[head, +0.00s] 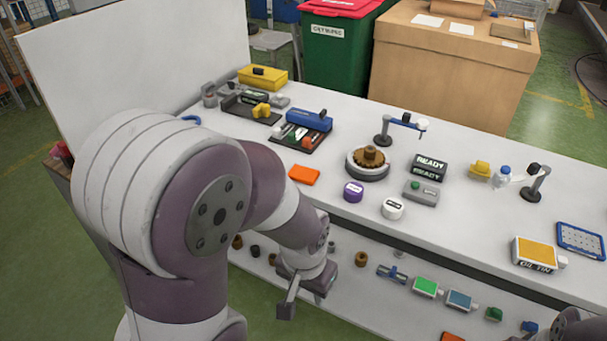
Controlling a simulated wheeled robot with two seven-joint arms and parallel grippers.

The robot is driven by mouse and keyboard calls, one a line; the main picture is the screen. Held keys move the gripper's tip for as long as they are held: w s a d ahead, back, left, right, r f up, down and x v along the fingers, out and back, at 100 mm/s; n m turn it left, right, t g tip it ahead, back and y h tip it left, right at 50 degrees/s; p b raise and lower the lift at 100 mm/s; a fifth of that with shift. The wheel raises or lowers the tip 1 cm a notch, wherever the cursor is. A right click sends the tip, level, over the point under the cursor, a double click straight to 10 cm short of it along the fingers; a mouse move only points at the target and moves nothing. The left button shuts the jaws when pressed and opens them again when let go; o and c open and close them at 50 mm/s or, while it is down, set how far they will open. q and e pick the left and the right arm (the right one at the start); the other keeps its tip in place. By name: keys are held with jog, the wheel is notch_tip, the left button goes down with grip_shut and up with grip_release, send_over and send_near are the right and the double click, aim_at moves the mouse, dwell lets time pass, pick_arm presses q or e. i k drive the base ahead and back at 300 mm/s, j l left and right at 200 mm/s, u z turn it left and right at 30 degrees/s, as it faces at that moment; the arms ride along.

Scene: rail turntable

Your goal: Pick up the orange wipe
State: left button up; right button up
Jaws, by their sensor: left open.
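The orange wipe (304,175) is a small flat orange piece lying on the white worktop, left of the turntable and behind the purple-sided round container. My left arm comes in from the left and passes in front of the bench. My left gripper (290,299) is in front of the bench edge, below the worktop level, pointing down. It is open and empty, apart from the wipe. My right gripper does not show; only a bit of my right arm shows at the bottom right corner.
The turntable (368,163) carries a brown gear. A purple-sided container (353,191) and a white one (393,208) stand near the wipe. A dark tray (299,138) lies behind it. A lower shelf (345,288) holds several small parts. Bare worktop (450,225) lies right of the white container.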

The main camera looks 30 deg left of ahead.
aim_at(298, 173)
jog(key=j+z, duration=0.2)
jog(key=z, duration=0.2)
jog(key=i+j+z, duration=0.1)
jog(key=z, duration=0.35)
jog(key=j+z, duration=0.4)
jog(key=k+j+z, duration=0.1)
jog(key=z, duration=0.35)
jog(key=k+j+z, duration=0.1)
jog(key=j, duration=0.35)
jog(key=k+j+z, duration=0.1)
jog(key=j, duration=0.3)
jog(key=k+j+z, duration=0.1)
jog(key=k+j, duration=0.35)
jog(key=j, duration=0.35)
jog(key=k+j+z, duration=0.15)
jog(key=j, duration=0.2)
jog(key=k+j+z, duration=0.1)
jog(key=k+j, duration=0.15)
jog(key=j, duration=0.15)
